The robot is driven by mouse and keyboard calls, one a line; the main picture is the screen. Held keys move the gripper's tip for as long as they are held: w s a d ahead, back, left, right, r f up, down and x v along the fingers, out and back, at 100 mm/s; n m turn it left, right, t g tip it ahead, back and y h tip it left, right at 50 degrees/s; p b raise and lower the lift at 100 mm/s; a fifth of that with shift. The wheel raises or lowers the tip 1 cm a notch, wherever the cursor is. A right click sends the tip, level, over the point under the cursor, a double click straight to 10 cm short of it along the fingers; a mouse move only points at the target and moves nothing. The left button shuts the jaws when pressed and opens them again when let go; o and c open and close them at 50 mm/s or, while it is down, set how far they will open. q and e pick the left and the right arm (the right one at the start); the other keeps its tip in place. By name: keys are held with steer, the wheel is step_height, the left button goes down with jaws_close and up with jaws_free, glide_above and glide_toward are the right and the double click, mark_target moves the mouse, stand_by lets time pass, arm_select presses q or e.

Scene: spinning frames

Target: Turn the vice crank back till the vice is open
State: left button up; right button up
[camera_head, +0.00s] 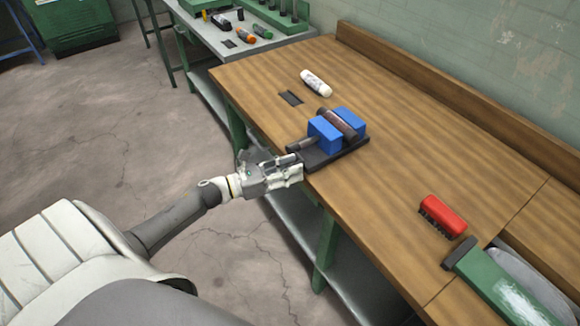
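The vice has two blue jaws (325,135) on a dark base plate and sits at the front edge of the wooden workbench (400,190). A dark brown cylinder (336,122) lies between the jaws. A grey screw end (301,144) sticks out of the jaw nearest me, toward the bench edge. My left gripper (296,166) is at the bench edge, right by this end of the vice. The crank is not clearly visible there, and I cannot tell whether the fingers touch it or are closed. My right gripper is out of view.
A white bottle (315,82) lies behind the vice, near a dark flat plate (290,98). A red brush (442,215) and a green tool (500,285) are at the right. A grey side table (215,35) holds several small tools. The bench middle is clear.

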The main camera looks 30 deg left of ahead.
arm_select(q)
jaws_close()
stand_by(0.4)
